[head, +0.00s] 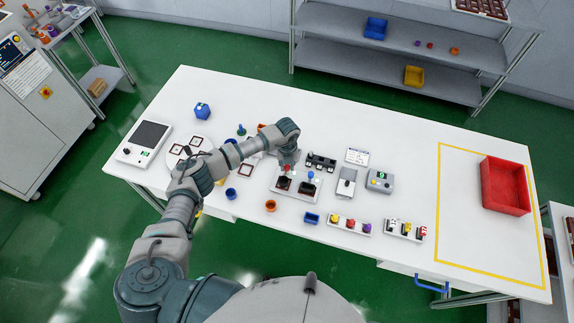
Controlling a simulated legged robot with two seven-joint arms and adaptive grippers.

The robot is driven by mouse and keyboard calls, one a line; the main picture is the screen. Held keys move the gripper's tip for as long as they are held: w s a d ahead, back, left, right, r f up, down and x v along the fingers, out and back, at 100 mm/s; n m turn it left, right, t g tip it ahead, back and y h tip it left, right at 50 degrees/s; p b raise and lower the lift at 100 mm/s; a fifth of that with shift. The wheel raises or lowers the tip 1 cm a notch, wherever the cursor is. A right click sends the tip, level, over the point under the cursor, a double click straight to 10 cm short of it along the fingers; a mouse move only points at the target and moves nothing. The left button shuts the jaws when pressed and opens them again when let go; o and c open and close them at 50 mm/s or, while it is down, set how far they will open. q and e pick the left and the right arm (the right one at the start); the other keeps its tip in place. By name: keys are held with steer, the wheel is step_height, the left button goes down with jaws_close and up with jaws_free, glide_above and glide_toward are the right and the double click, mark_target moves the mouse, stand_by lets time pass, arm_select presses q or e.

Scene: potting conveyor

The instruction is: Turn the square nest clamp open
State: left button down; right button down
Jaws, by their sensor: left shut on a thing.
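A light fixture plate (295,193) lies on the white table, with two dark nests on it. The left nest (284,183) has a red clamp knob (287,168) behind it. The right nest (305,188) has a blue clamp knob (310,174) behind it. The nests are too small to tell which is square. My left gripper (288,160) points down at the red knob and is shut on it; its fingers are mostly hidden by the wrist. My right gripper is not in view.
A dark block row (321,162), a grey device (346,182) and a grey box with a green display (380,181) stand right of the fixture. Small trays of coloured parts (350,225) stand in front. A red bin (505,186) sits far right, beside free table.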

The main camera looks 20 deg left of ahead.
arm_select(q)
steer(key=m+b, duration=0.2)
steer(key=m, duration=0.1)
steer(key=shift+f, duration=0.15)
steer(key=m+b, duration=0.3)
steer(key=m, duration=0.1)
steer(key=shift+m+b, duration=0.3)
steer(key=m+b, duration=0.3)
steer(key=m, duration=0.1)
steer(key=shift+a+m, duration=0.1)
steer(key=shift+m, duration=0.2)
steer(key=shift+m+b, duration=0.9)
steer(key=shift+m, duration=0.3)
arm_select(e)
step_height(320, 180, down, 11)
arm_select(q)
steer(key=shift+m+b, duration=0.5)
steer(key=shift+m, duration=0.4)
steer(key=shift+w+r+m+b, duration=0.1)
steer(key=shift+r+m+b, duration=0.2)
steer(key=shift+m, duration=0.2)
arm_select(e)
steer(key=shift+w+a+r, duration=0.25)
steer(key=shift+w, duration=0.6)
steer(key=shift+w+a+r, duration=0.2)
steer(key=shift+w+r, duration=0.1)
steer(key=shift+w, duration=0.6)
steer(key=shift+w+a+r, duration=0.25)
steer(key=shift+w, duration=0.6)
